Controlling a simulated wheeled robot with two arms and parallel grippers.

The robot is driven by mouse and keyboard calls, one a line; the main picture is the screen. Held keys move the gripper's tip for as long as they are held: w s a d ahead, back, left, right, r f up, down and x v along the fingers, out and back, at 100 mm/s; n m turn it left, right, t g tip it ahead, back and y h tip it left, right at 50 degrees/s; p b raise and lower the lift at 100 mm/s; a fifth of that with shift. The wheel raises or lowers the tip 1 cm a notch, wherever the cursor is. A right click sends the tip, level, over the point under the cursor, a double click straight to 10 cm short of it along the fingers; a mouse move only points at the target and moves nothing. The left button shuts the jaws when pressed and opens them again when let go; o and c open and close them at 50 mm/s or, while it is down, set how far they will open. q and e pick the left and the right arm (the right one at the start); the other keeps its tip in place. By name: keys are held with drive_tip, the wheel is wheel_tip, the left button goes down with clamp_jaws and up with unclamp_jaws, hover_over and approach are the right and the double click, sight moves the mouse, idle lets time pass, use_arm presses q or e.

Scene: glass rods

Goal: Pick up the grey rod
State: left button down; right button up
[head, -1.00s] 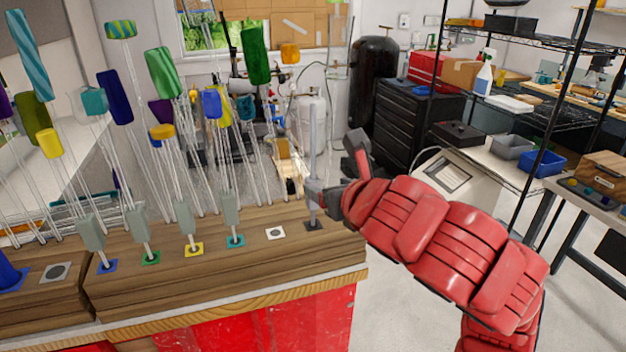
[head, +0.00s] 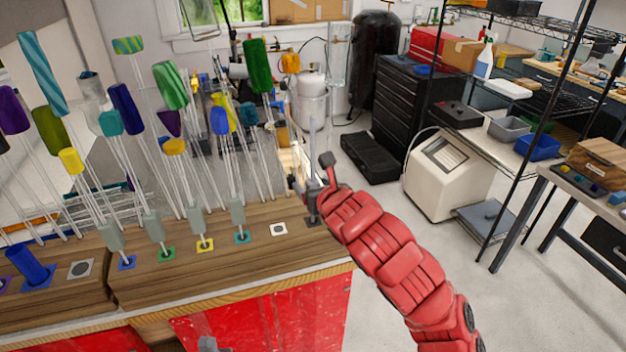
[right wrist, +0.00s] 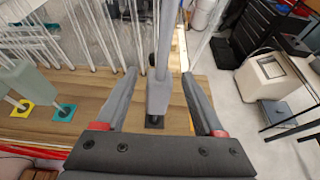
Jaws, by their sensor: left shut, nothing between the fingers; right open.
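The grey rod (head: 313,128) stands upright at the right end of the wooden bench top, on a dark grey square (head: 312,221). My right gripper (head: 309,190) is at the rod's lower part, and its red arm comes in from the lower right. In the right wrist view its fingers are open (right wrist: 159,76). The thick grey base of the rod (right wrist: 159,97) shows between them, with gaps on both sides. My left gripper (head: 207,345) shows only as a small grey piece at the bottom edge, shut and empty, in front of the red cabinet.
An empty white square (head: 279,229) lies just left of the rod. Several glass rods with coloured heads stand further left, from a teal square (head: 242,237) onward. Open floor lies to the right of the bench.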

sight(309, 183)
drive_tip(key=shift+p+x, duration=0.55)
drive_tip(key=shift+x, duration=1.1)
drive_tip(key=shift+s+f, duration=0.1)
clamp_jaws()
